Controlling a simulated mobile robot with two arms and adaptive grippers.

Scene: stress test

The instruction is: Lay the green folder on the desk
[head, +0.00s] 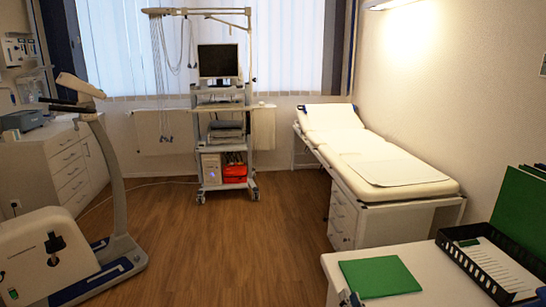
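A green folder (380,277) appears flat on, or just above, the white desk (432,264) at the bottom right; I cannot tell whether it touches. A small part of what seems to be my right gripper (351,299) shows at the bottom edge, by the folder's near left corner. Its fingers are mostly cut off, so I cannot tell whether it grips the folder. A second, larger green panel (521,212) stands upright behind the black tray at the right edge. My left gripper is not in view.
A black tray (462,257) with white papers occupies the desk's right side. A white examination couch (400,172) stands behind the desk. An equipment cart (222,140) with a monitor stands by the window. An exercise bike (118,190) is at left. The wooden floor between is clear.

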